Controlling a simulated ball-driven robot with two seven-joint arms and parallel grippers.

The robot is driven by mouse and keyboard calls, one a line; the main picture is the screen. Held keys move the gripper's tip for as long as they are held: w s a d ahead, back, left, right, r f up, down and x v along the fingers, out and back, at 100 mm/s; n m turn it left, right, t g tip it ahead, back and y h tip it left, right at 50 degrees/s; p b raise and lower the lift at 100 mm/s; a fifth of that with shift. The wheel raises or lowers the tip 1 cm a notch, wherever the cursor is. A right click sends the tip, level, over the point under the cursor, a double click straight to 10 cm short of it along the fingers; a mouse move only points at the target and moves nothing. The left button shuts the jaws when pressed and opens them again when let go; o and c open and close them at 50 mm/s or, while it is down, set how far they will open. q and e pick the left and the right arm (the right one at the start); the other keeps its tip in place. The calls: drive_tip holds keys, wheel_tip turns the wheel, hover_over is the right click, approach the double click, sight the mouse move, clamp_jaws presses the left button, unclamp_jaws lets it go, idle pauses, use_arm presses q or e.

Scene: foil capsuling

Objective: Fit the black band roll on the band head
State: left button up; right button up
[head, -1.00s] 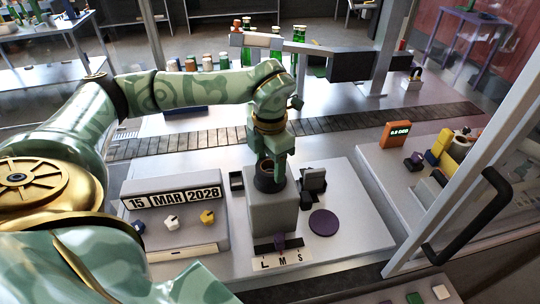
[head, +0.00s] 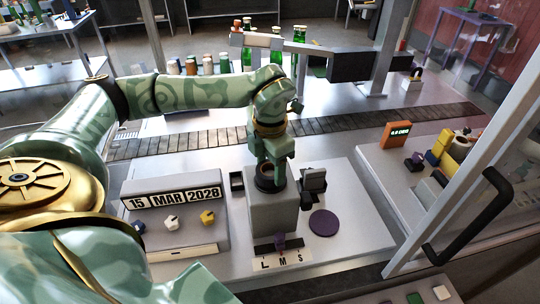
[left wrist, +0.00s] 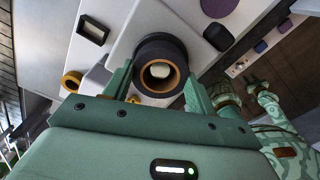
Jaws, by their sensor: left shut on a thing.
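The black band roll (left wrist: 139,57), a thick dark ring with a tan core, sits between the fingers of my left gripper (left wrist: 157,88). The gripper is shut on it. In the head view the roll (head: 266,184) is at the top of the band head (head: 272,214), a grey block, with my left gripper (head: 271,168) coming down from above. A pale round part shows through the core in the left wrist view. I cannot tell how far the roll is seated. What looks like my right gripper (left wrist: 258,86) shows small at the right of the left wrist view, its fingers unclear.
A purple disc (head: 323,223) and a dark stand (head: 313,181) are right of the band head. A date block (head: 171,200) is at left. A slider with L, M, S marks (head: 281,258) is in front. The conveyor (head: 340,122) runs behind.

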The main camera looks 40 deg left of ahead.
use_arm(q)
drive_tip(key=shift+f, duration=0.15)
idle(0.5)
drive_tip(key=o, duration=1.1)
drive_tip(key=shift+c, duration=0.2)
wheel_tip(320, 180, up, 16)
drive_tip(key=p, duration=0.1)
drive_tip(key=shift+p, duration=0.4)
